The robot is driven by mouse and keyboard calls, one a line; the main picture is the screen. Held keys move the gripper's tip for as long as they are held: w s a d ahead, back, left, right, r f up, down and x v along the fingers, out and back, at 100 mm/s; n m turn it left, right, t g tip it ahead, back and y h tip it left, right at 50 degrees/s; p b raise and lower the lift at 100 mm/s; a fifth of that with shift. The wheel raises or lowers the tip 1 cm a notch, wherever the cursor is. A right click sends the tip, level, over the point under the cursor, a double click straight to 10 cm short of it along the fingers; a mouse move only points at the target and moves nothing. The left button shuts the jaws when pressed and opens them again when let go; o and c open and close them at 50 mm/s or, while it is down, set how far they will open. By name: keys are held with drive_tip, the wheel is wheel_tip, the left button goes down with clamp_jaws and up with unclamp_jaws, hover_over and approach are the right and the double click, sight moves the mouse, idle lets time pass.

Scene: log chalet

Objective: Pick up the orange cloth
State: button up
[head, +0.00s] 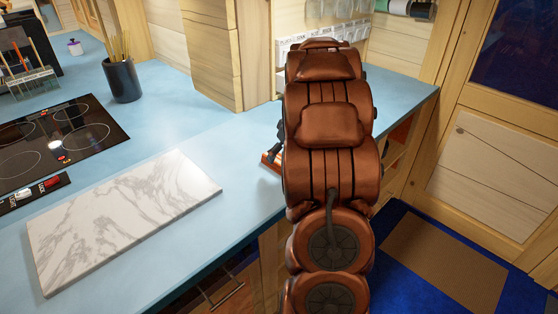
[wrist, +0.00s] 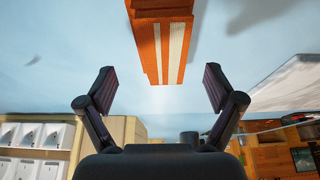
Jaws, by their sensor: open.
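The orange cloth (wrist: 160,40) looks like a folded stack with two pale stripes. It lies on the blue counter and shows at the top middle of the wrist view. In the head view only a small orange edge of it (head: 269,162) shows beside my arm, which hides the rest. My gripper (wrist: 159,88) is open and empty, its two dark fingers spread wide apart. The cloth appears beyond the fingertips, roughly centred between them and not held. In the head view my gripper is mostly hidden behind my arm.
A marble board (head: 125,215) lies on the blue counter (head: 205,125), left of the cloth. A black cooktop (head: 65,135) and a dark utensil cup (head: 122,80) stand further left. A wooden cabinet (head: 215,50) rises behind. The counter around the cloth looks clear.

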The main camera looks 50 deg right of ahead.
sight(279, 158)
drive_tip(key=shift+p+x, duration=0.6)
drive_tip(key=shift+x, duration=1.3)
drive_tip(key=shift+s+a, duration=0.1)
drive_tip(key=shift+c, duration=0.2)
drive_tip(key=c, duration=1)
drive_tip(key=shift+o, duration=0.2)
drive_tip(key=shift+r, duration=0.1)
drive_tip(key=shift+r+b, duration=0.85)
drive_tip(key=shift+r, duration=0.75)
drive_tip(key=s+a+b, duration=0.2)
drive_tip(key=s, duration=0.5)
drive_tip(key=s+a+r+b, duration=0.1)
drive_tip(key=s+a+b, duration=0.2)
drive_tip(key=s, duration=0.5)
drive_tip(key=shift+r, duration=0.3)
